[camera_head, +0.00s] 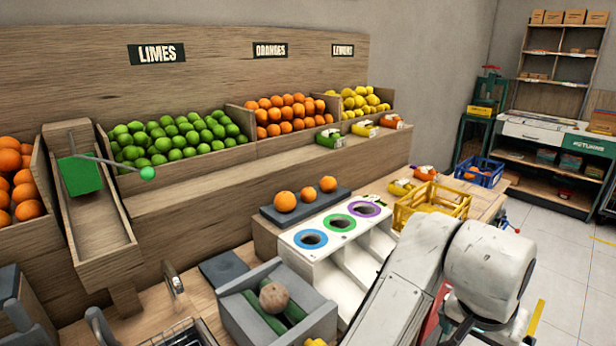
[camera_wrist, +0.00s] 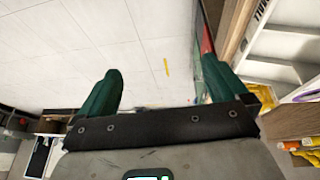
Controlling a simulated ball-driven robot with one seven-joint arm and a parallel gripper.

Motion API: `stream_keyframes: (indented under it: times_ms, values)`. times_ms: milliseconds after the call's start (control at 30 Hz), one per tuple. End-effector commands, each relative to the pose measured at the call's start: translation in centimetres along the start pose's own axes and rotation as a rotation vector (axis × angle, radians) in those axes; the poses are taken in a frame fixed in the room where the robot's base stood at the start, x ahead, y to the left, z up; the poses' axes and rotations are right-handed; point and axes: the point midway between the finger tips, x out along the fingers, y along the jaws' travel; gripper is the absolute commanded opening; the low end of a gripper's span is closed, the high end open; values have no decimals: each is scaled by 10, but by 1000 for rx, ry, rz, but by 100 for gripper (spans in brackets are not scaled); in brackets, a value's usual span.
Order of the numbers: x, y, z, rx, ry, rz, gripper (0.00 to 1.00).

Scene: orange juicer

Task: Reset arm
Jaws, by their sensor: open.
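My gripper (camera_wrist: 158,92) shows in the wrist view with its two green fingers wide apart and nothing between them. Beyond the fingers lies the pale tiled floor. In the head view my white arm reaches in from the lower right, right of the juicer station. The gripper's fingers cannot be made out clearly there. A brownish round fruit (camera_head: 273,297) sits in a grey box with green inner strips (camera_head: 240,312). Three oranges (camera_head: 307,195) rest on a dark tray (camera_head: 281,219). A white stand (camera_head: 302,257) has blue, green and purple ringed holes.
Bins of limes (camera_head: 180,137), oranges (camera_head: 288,112) and lemons (camera_head: 358,99) line the back wall. A yellow crate (camera_head: 436,202) and a blue crate (camera_head: 482,171) stand right of the stand. Open tiled floor (camera_head: 560,255) lies at right.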

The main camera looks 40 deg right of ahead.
Motion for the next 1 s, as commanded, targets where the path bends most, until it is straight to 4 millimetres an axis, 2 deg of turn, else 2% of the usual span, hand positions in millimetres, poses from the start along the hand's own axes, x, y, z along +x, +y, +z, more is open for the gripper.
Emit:
stream_keyframes:
  times_ms: [100,233,367,467,567,667,700,833,900,1000]
  values:
    - [2,-12,-28,-100,133,-29,100]
    - [5,-35,-50,-276,279,-74,100]
    - [15,-62,-51,-484,368,-117,100]
    - [31,-81,-36,-655,392,-148,100]
    - [55,-94,-7,-832,374,-182,100]
    - [84,-98,34,-1005,313,-221,100]
    - [97,-96,54,-1071,277,-237,100]
    - [137,-78,127,-1259,123,-300,100]
    - [151,-65,163,-1330,39,-333,100]
    - [164,-47,204,-1396,-59,-372,100]
